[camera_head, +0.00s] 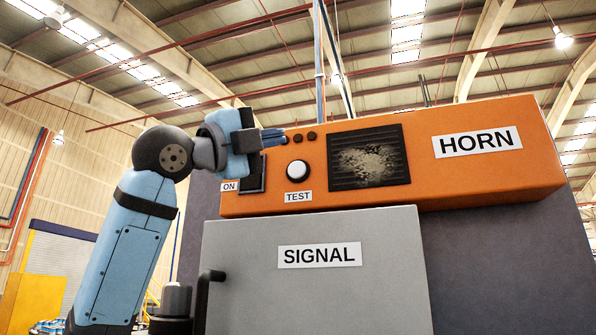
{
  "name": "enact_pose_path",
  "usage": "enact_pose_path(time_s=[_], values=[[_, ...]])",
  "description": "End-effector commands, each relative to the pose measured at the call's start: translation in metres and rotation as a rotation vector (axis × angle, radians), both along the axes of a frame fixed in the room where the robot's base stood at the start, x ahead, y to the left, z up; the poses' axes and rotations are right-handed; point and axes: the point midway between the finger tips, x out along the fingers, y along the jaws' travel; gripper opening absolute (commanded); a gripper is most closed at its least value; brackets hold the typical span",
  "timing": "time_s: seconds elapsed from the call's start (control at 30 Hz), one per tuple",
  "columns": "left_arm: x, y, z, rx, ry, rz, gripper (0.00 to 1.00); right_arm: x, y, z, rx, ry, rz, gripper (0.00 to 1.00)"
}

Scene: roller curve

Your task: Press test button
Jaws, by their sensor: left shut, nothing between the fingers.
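The test button (298,169) is a round white knob on a dark ring, on the front of the orange horn box (475,185). A white TEST label (298,197) is below it. My left gripper (280,135) is shut and empty, above and slightly left of the button. I cannot tell whether the fingers touch the box. They look apart from the button. Behind my gripper is a dark switch panel (258,173), partly hidden, with an ON label (229,186). My right gripper is not in view.
A dark speaker grille (369,157) is right of the button, with a HORN label (477,141) beyond it. A grey SIGNAL door (350,300) with a dark handle (205,290) is below the box. The space in front of the button looks clear.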

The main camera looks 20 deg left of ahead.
Motion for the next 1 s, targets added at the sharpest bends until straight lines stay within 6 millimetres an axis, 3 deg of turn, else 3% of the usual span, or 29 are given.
enact_pose_path(time_s=[0.37,0.8,1.0], values=[[0.011,-0.001,-0.001,-0.002,0.005,-0.001,0.00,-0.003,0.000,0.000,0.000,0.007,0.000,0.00],[0.070,-0.002,-0.001,0.000,0.006,0.000,0.00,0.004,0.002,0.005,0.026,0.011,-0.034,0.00],[0.085,-0.003,-0.001,-0.001,0.003,0.000,0.00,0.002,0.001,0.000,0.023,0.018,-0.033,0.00]])
